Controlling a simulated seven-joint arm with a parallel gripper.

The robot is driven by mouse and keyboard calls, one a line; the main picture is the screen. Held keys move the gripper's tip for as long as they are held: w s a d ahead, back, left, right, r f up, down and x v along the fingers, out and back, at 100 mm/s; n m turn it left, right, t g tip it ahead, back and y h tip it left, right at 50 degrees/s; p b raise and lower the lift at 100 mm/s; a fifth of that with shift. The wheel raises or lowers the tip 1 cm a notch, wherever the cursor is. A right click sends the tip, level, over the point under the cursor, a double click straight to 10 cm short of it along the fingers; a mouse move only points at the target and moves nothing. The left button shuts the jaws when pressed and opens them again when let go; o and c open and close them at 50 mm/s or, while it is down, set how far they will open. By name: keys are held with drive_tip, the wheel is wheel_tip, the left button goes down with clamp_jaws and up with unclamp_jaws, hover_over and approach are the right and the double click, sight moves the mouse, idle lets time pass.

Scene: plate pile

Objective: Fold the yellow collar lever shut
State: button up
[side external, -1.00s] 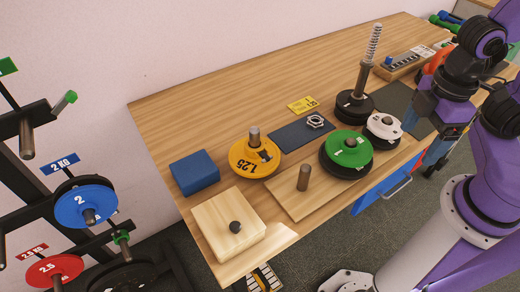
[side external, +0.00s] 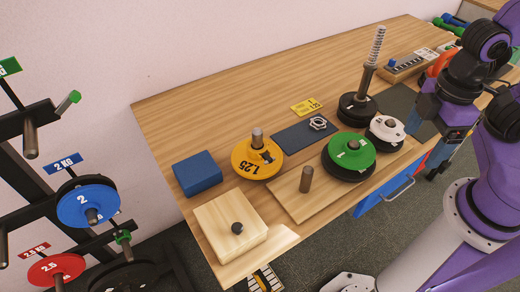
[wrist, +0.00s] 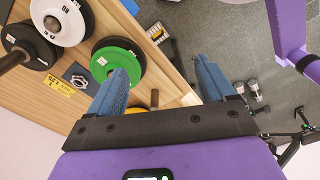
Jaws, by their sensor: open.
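I cannot make out a separate yellow collar lever in either view. In the wrist view a finger partly covers the green disc (wrist: 110,58).
The green disc (side external: 348,150) lies on a black one. A white disc (side external: 386,129) and a tall spring-topped post (side external: 373,60) stand behind it. A bare peg (side external: 306,180), wooden block (side external: 231,222) and blue block (side external: 197,174) are nearer. The table's back left is clear.

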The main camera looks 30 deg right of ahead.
drive_tip(key=shift+a, duration=0.1)
drive_tip(key=c, duration=0.6)
drive_tip(key=n, duration=2.3)
hover_over(270, 159)
wheel_tip(270, 159, down, 2)
drive_tip(key=shift+c, duration=0.2)
drive_tip(key=shift+f, duration=4.6)
drive_tip(key=c, duration=0.5)
